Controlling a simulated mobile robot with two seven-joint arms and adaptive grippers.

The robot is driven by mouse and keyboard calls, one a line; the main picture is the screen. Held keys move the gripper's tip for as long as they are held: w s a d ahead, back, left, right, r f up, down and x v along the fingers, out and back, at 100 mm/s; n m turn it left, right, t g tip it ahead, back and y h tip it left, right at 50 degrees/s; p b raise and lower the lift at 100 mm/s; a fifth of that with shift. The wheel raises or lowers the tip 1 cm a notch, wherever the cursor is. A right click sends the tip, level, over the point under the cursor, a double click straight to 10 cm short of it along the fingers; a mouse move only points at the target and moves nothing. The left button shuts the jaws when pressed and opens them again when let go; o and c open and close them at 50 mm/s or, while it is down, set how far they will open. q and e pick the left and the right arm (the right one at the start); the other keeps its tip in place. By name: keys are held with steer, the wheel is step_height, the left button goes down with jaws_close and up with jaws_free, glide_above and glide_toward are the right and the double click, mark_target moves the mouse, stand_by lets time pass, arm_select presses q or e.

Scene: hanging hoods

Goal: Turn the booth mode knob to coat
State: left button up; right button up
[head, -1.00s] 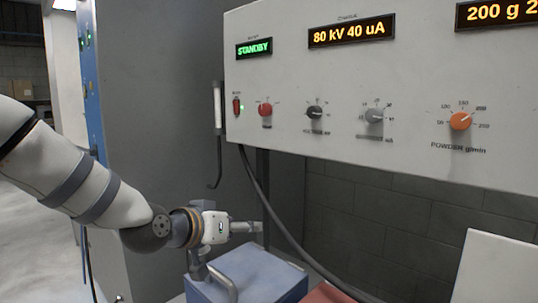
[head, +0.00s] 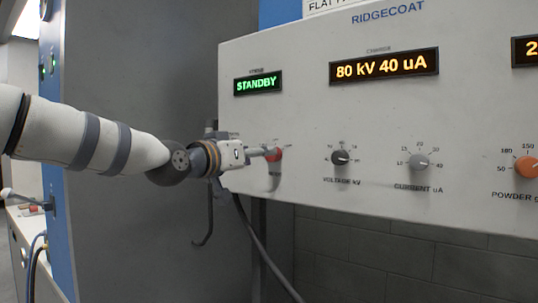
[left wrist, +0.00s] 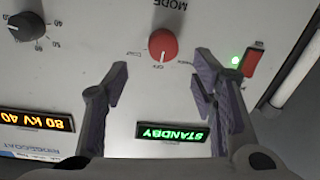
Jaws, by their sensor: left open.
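The red mode knob (left wrist: 163,45) is on the grey control panel and shows upside down in the left wrist view, under the lettering "MODE". Its white pointer line faces the small label that looks like "OFF"; other small labels sit to either side. In the head view the knob (head: 275,154) is partly hidden by my left gripper (head: 264,152). In the left wrist view my left gripper (left wrist: 160,74) is open, one finger on each side of the knob's line. Whether the fingertips touch the knob cannot be told. My right gripper is not in view.
The green display (head: 258,84) reads STANDBY. A red switch (left wrist: 252,60) with a green light is beside the mode knob. A black cable hangs below.

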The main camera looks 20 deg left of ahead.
mark_target(270, 157)
arm_select(q)
steer(key=x, duration=0.2)
steer(key=f+b+x, duration=0.1)
steer(key=x, duration=0.2)
steer(key=shift+w+f, duration=0.1)
steer(key=shift+w, duration=0.2)
steer(key=shift+w+r, duration=0.25)
steer(key=shift+r, duration=0.2)
steer(key=c, duration=1.1)
steer(key=shift+c, duration=0.2)
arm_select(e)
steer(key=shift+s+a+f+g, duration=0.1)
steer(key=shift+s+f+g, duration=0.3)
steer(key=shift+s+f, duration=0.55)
